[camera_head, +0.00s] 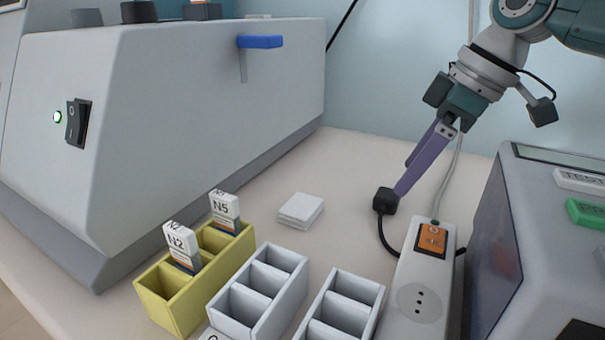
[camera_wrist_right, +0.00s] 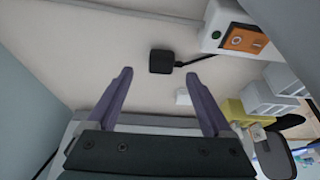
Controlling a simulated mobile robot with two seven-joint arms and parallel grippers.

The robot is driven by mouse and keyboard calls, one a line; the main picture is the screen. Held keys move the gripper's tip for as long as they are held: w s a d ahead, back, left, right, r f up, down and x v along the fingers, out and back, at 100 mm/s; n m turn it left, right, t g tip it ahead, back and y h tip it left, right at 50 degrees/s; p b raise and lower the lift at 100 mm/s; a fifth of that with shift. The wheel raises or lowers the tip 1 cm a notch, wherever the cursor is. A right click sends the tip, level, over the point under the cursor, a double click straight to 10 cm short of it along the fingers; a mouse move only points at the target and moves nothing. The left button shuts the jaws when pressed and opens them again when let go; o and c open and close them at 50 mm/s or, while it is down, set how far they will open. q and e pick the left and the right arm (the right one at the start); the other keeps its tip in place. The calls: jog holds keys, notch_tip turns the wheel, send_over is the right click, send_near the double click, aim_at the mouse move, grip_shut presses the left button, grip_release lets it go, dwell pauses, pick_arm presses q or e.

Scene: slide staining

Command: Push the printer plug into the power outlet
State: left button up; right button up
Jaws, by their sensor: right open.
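The black printer plug (camera_head: 385,201) lies on the bench in the head view, left of the white power strip (camera_head: 400,322). Its dark cable runs down toward the strip. The strip has a round outlet (camera_head: 419,301) with holes and an orange switch (camera_head: 432,238). My right gripper (camera_head: 404,176) reaches down at the plug, its purple fingers close to it. In the right wrist view, the gripper (camera_wrist_right: 158,76) is open, and the plug (camera_wrist_right: 161,61) shows just beyond and between the fingertips, not gripped. The strip (camera_wrist_right: 211,32) is at the upper right there. My left gripper is not in view.
A grey machine (camera_head: 190,110) fills the left and a device with a green button (camera_head: 587,213) stands at right, close to the strip. A yellow slide rack (camera_head: 173,301), white racks (camera_head: 255,312) and a white stack (camera_head: 300,209) stand in front. Bench behind the stack is clear.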

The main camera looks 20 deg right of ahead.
aim_at(390, 194)
jog(key=shift+b+x, duration=0.4)
jog(key=shift+x, duration=2.2)
jog(key=shift+a, duration=0.15)
grip_shut()
